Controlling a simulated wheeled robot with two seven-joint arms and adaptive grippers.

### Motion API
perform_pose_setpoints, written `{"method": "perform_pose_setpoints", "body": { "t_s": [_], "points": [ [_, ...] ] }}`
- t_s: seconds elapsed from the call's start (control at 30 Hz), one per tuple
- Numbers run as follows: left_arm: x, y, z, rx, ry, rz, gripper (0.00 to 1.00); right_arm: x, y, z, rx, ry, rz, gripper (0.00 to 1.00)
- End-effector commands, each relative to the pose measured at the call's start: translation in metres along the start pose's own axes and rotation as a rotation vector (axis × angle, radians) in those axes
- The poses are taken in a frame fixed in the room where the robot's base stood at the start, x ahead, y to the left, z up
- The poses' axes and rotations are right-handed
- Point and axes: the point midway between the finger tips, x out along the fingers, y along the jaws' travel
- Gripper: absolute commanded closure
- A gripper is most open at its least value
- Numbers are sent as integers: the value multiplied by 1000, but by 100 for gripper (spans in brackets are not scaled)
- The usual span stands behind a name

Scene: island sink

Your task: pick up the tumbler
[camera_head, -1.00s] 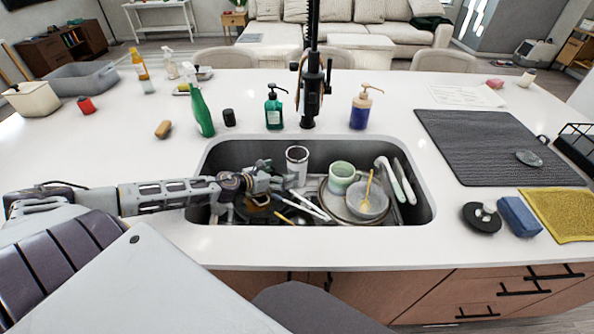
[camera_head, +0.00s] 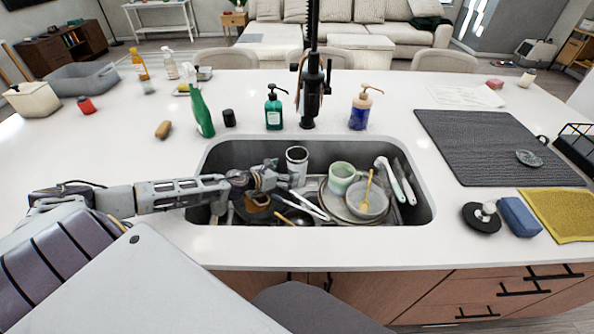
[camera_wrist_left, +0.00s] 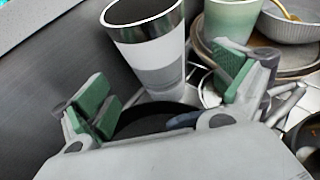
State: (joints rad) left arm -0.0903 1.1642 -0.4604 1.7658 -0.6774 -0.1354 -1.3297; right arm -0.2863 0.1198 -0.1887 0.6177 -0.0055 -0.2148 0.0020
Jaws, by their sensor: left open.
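The tumbler (camera_head: 297,168), white and grey with a steel rim and dark inside, stands nearly upright in the back of the sink (camera_head: 424,206). It also shows in the left wrist view (camera_wrist_left: 157,62), beyond and between the spread green-padded fingers. My left gripper (camera_head: 284,180) is open and empty, inside the sink just in front and to the left of the tumbler. In the left wrist view the gripper (camera_wrist_left: 166,96) has its fingertips short of the tumbler's lower body, with no clear contact. My right gripper is not in view.
A pale green mug (camera_head: 341,174) stands right of the tumbler, on stacked plates with a grey bowl (camera_head: 366,203) and yellow spoon. Utensils and a dark pan lie under the gripper. The black faucet (camera_head: 311,95) and soap bottles (camera_head: 273,112) stand behind the sink.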

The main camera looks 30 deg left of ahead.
Motion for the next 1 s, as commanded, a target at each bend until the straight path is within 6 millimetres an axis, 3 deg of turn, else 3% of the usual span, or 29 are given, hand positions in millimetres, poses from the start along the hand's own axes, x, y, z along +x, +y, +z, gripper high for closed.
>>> {"method": "perform_pose_setpoints", "body": {
  "t_s": [1.0],
  "points": [
    [17, 0, 2, 0, -2, -1, 3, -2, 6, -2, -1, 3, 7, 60]
  ]
}}
